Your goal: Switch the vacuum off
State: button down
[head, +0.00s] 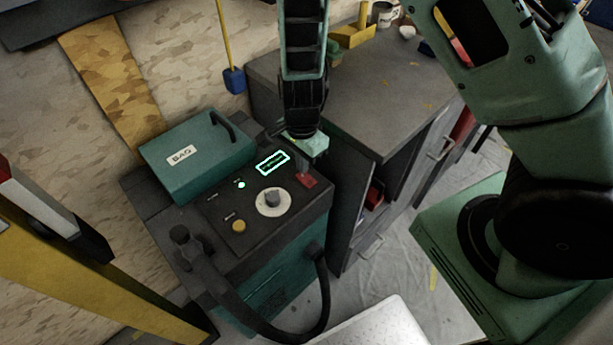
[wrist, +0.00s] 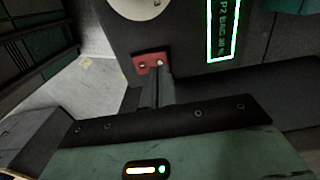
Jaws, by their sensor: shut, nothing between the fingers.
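The vacuum (head: 265,290) is a teal and black machine with a dark control panel on top. Its panel has a lit green-edged display (head: 272,162), a small lit green light (head: 241,184), a pale round dial (head: 271,202) and a yellow button (head: 239,226). A red switch plate (head: 309,182) sits at the panel's right edge; it also shows in the wrist view (wrist: 142,62). My gripper (head: 302,174) is shut and empty, its fingertips (wrist: 157,74) at the red plate, partly covering it. I cannot tell whether they touch it, nor the switch's position.
A teal box marked with a white label (head: 182,155) stands on the vacuum's back left. A black hose (head: 262,325) loops over its front. A grey workbench (head: 365,110) stands close on the right. Sheeted floor (head: 393,275) is open at the lower right.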

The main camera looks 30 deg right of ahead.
aim_at(302, 175)
jog(key=shift+f+b, duration=0.85)
jog(key=shift+f, duration=0.35)
dwell(0.6)
jog(key=shift+r, duration=0.1)
notch_tip(302, 175, up, 7)
jog(key=p, duration=0.7)
dwell(0.5)
jog(key=s+a+r+n+y, duration=0.1)
jog(key=s+a+r+n, duration=0.3)
jog(key=r+n, duration=0.15)
jog(key=s+a+r+n+y, duration=0.1)
jog(key=s+a+r+n, duration=0.3)
jog(key=r, duration=0.3)
jog(key=s+d+r+n+h, duration=0.1)
jog(key=s+r+n, duration=0.9)
jog(key=s+n, duration=0.2)
jog(key=shift+d+n, duration=0.35)
